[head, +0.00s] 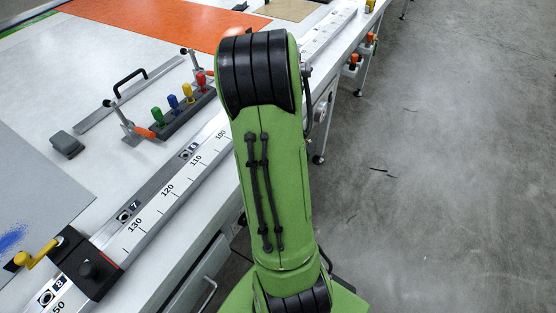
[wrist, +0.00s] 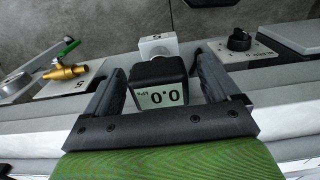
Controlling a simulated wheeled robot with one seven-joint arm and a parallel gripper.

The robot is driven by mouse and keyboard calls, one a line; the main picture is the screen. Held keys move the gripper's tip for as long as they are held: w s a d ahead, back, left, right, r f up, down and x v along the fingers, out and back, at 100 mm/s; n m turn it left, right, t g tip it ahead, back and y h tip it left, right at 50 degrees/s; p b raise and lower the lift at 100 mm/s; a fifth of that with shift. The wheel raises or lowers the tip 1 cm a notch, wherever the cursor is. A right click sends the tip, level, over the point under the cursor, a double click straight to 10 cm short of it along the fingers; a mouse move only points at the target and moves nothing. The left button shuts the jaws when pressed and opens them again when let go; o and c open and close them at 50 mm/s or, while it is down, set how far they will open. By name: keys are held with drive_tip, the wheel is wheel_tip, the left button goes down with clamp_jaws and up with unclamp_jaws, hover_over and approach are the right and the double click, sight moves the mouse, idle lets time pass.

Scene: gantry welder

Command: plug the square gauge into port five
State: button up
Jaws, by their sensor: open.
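In the wrist view, the square gauge (wrist: 158,84) is a black block with a pale display reading 0.0 kPa, upside down in the picture. It sits between the fingers of my gripper (wrist: 160,62), which is open, with a gap beside the gauge on each side. Directly behind the gauge is a white block (wrist: 155,38) with a dark mark that looks like a 5. A pale round part shows between them; I cannot tell whether the gauge is seated in it. A plate marked 5 (wrist: 72,87) lies to the left. The gauge and gripper are hidden in the head view.
A brass valve with a green handle (wrist: 68,71) stands left of the gripper. A black knob (wrist: 238,39) and a grey box (wrist: 293,36) are on the right. The head view shows coloured levers (head: 183,105), a clamp (head: 130,125) and open floor (head: 440,170) to the right.

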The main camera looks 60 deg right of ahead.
wheel_tip(320, 180, up, 16)
drive_tip(key=p, duration=0.5)
drive_tip(key=shift+f, duration=0.15)
drive_tip(key=a+r+t+p, duration=0.15)
drive_tip(key=a+r, duration=0.25)
drive_tip(key=a, duration=0.6)
drive_tip(key=a+r+t, duration=0.2)
drive_tip(key=a+r, duration=0.2)
drive_tip(key=a, duration=0.6)
drive_tip(key=s+a+m+t, duration=0.1)
drive_tip(key=s+a+t, duration=0.1)
drive_tip(key=s+a, duration=0.3)
drive_tip(key=shift+a, duration=0.9)
drive_tip(key=shift+s+r, duration=0.1)
drive_tip(key=shift+s, duration=0.05)
